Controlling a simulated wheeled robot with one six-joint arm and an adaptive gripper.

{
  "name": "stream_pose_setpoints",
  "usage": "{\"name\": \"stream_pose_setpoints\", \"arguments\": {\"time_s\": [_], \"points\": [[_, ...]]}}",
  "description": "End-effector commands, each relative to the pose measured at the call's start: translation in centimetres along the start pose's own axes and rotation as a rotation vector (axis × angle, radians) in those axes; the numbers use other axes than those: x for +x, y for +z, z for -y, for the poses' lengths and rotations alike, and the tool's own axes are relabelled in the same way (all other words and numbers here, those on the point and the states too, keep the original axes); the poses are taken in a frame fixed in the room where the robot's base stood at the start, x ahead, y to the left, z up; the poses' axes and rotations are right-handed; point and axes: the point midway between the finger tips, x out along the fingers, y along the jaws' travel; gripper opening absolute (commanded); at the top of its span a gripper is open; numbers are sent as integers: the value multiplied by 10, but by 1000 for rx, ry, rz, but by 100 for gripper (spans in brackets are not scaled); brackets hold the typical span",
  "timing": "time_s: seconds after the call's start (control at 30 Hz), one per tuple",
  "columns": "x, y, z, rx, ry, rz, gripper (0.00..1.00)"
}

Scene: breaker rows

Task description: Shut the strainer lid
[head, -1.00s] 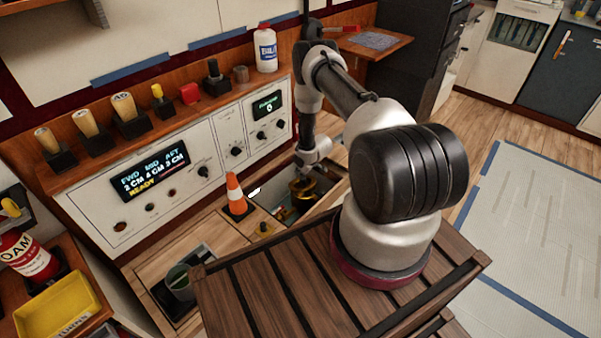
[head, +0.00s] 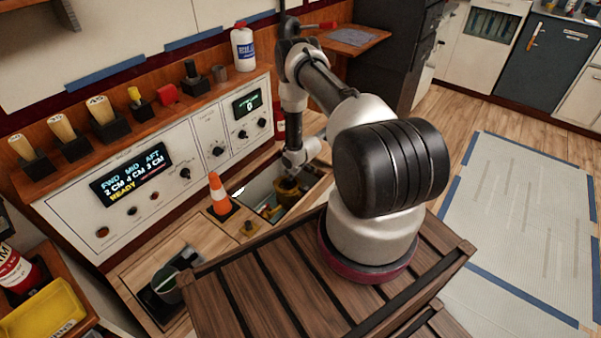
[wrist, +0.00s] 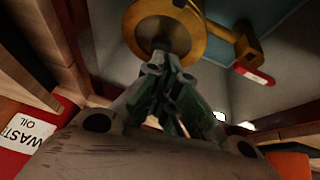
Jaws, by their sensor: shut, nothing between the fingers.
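The brass strainer (head: 287,190) sits in the open recess in the counter. In the wrist view a round brass part (wrist: 193,35) of it, with a darker middle, is at the top. I cannot tell whether this is the lid or the body's rim, so the lid's angle is unclear. My gripper (wrist: 163,68) is shut and empty, its fingertips close in front of the brass part. I cannot tell if they touch. In the head view my wrist hides the fingers above the strainer.
A red-handled valve (wrist: 255,76) stands beside the strainer. A waste oil label (wrist: 28,132) is at the wrist view's left. The recess walls surround the strainer closely.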

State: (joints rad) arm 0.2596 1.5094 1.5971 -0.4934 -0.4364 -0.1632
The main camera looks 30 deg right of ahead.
Motion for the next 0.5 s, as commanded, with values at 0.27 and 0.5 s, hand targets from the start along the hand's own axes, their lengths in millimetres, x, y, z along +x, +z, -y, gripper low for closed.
{"name": "stream_pose_setpoints", "arguments": {"time_s": [0.27,0.5], "points": [[-54,3,1,2,0,0,0],[-92,15,2,2,0,1,0]]}}
